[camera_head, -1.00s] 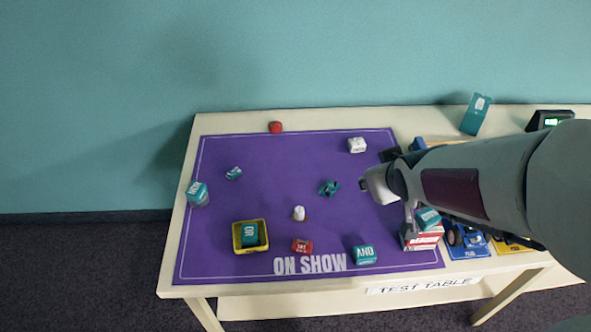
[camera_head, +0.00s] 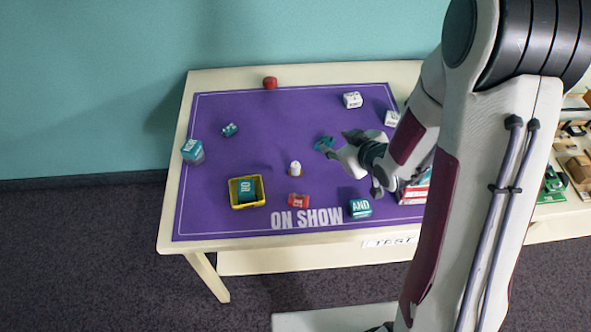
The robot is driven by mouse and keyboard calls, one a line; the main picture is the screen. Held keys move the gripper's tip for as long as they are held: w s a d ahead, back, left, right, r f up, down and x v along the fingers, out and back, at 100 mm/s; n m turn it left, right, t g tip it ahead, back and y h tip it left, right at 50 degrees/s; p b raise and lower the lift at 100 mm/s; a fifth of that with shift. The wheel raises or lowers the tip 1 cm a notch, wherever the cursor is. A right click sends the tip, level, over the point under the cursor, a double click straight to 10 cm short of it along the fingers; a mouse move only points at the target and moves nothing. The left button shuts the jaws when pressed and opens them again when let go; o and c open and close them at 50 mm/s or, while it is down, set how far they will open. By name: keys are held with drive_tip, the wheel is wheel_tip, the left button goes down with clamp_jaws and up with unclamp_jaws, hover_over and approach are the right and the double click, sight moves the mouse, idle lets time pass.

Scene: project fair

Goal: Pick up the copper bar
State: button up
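I cannot make out a copper bar in the camera_head view. My gripper (camera_head: 338,144) is over the right-middle part of the purple mat (camera_head: 265,115), beside a small teal bladed piece (camera_head: 324,143). Its fingers are small and partly lost against the mat, so whether they are open or shut is unclear. I see nothing clearly held. My arm covers the right end of the mat and part of the table (camera_head: 172,220) behind it, so things there are hidden.
A yellow tray (camera_head: 233,196) holds a teal OR block (camera_head: 247,190). A teal AND block (camera_head: 360,208), a red block (camera_head: 298,200), a white piece (camera_head: 295,168) and a red-and-white box (camera_head: 413,193) stand nearby. Brown pieces (camera_head: 579,168) lie far right. The mat's upper middle is clear.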

sight(297, 167)
drive_tip(key=a+f+y, duration=0.1)
drive_tip(key=a+f, duration=0.1)
drive_tip(key=s+a+f+y, duration=0.1)
drive_tip(key=a+f, duration=0.1)
drive_tip(key=f, duration=0.1)
drive_tip(key=s+a+f+y, duration=0.1)
drive_tip(key=f+y, duration=0.1)
drive_tip(key=f, duration=0.1)
drive_tip(key=shift+a+f+n+t, duration=0.1)
drive_tip(key=shift+a+n+t, duration=0.2)
drive_tip(key=shift+a+t, duration=0.1)
drive_tip(key=shift+s+a+f+y, duration=0.25)
drive_tip(key=shift+s+a+y, duration=0.05)
drive_tip(key=shift+s+a, duration=0.1)
drive_tip(key=shift+x, duration=1.3)
drive_tip(key=shift+w, duration=0.15)
drive_tip(key=shift+f+x, duration=0.15)
drive_tip(key=shift+x, duration=1.1)
drive_tip(key=shift+f+x, duration=0.15)
drive_tip(key=shift+x, duration=1.1)
drive_tip(key=shift+d, duration=0.15)
clamp_jaws()
